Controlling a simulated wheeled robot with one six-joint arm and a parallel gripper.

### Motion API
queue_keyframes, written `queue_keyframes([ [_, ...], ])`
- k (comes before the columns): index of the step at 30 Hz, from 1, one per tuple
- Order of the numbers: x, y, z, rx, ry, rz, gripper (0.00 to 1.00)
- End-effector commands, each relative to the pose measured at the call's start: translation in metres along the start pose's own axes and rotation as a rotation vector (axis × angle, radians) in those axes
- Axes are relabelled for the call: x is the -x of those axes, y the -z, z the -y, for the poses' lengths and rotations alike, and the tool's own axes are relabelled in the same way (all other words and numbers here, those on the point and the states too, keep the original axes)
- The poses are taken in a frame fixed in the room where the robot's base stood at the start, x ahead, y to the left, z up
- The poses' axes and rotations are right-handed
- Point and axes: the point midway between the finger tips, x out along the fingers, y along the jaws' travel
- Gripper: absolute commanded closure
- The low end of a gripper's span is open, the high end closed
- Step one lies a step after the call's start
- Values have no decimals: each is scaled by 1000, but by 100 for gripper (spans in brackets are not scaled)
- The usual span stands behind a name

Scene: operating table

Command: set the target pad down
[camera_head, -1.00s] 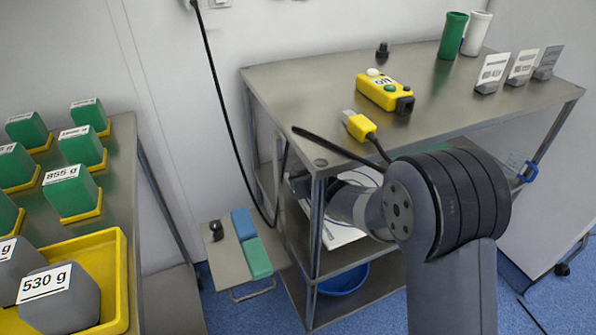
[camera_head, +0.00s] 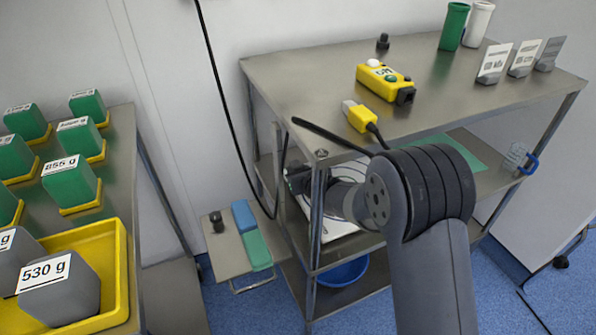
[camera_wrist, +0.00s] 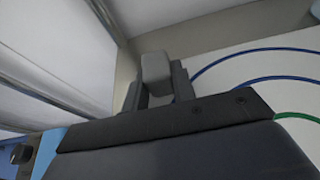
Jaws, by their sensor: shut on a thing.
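The target pad is a white board with blue and green ring lines, at the right of the wrist view (camera_wrist: 255,68). In the head view its white surface (camera_head: 332,226) shows in part within the metal cart, behind a post and my arm. My gripper (camera_wrist: 156,85) is shut on a grey block at the pad's near edge. In the head view my gripper (camera_head: 298,180) is dark and small beside the cart's left front post. The pad's underside is hidden, so I cannot tell whether it touches the shelf.
The metal cart (camera_head: 300,90) carries a yellow button box (camera_head: 385,85), a yellow plug (camera_head: 358,116) and cups on top. A blue bowl (camera_head: 343,272) is on its bottom shelf. A small side tray (camera_head: 224,252) stands left of it. Weighted blocks fill the left table (camera_head: 120,150).

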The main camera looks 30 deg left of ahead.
Motion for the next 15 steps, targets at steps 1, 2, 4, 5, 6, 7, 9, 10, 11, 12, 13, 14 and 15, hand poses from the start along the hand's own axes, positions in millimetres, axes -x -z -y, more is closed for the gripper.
queue_keyframes([
  [1,-1,2,0,1,0,2,100],
  [2,-1,2,0,1,0,2,100],
  [4,-2,4,0,1,0,2,100],
  [5,-2,4,0,1,0,2,100],
  [6,-2,5,0,1,0,2,100],
  [7,-2,5,0,1,0,2,100],
  [9,-3,7,0,1,0,2,100],
  [10,-3,7,0,1,0,2,100],
  [11,-3,8,0,1,0,2,100],
  [12,-4,8,0,1,0,2,100],
  [13,-4,9,0,1,0,2,100],
  [14,-4,9,0,1,0,2,100],
  [15,-4,8,0,1,0,2,100],
])
